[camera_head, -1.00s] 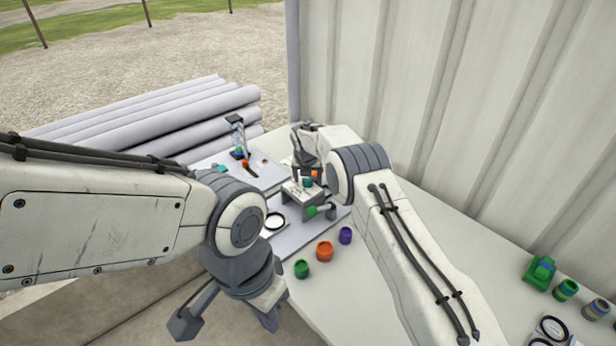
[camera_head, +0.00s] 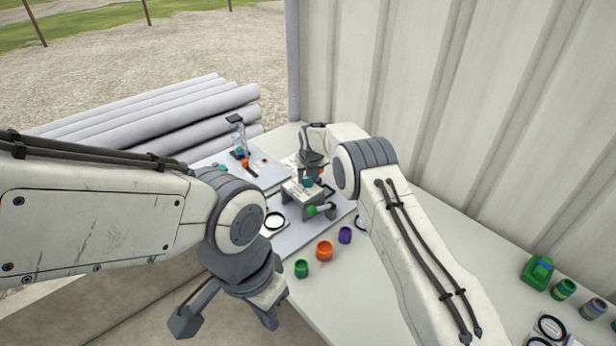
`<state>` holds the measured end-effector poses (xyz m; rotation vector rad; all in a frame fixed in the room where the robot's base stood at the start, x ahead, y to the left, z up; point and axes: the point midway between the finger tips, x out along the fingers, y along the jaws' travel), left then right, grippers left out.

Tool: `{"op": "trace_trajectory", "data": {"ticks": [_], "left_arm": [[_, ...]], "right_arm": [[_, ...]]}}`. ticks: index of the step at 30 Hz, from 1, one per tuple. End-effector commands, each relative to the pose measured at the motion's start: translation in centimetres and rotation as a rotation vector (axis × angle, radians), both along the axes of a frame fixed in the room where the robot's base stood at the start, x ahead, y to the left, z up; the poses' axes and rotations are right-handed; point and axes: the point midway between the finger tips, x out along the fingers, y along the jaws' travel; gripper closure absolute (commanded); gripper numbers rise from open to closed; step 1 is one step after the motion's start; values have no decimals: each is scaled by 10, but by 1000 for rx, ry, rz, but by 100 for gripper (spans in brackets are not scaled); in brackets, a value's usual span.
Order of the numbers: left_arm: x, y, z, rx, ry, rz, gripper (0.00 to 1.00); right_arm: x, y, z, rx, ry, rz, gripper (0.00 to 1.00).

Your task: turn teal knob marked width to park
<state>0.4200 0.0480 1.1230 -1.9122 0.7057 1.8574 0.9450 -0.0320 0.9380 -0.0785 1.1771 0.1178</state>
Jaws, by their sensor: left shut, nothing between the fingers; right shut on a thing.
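A teal knob (camera_head: 308,182) sits on top of a small pale stand (camera_head: 296,193) on the bench in the camera_head view. My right gripper (camera_head: 309,176) reaches down over it from behind and is shut on the knob. The fingers partly cover it, and its marking and pointer are too small to read. My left gripper (camera_head: 268,319) hangs low in front of the bench, shut and empty, away from the stand.
A green knob (camera_head: 312,211) is on the stand's front. Green (camera_head: 301,268), orange (camera_head: 324,250) and purple (camera_head: 345,235) pots stand nearer. A corrugated wall (camera_head: 450,100) rises behind the bench.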

Motion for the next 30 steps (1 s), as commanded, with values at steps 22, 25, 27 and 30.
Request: {"op": "trace_trajectory", "data": {"ticks": [22,25,27,30], "left_arm": [[0,0,0,0,0,0,100],[0,0,-2,0,0,0,100],[0,0,-5,0,0,0,100],[0,0,-10,0,0,0,100]], "right_arm": [[0,0,1,-1,-1,9,24],[-2,0,6,-1,-1,9,24],[-5,-1,14,0,-2,9,24],[-11,-2,28,0,-3,9,24]]}}
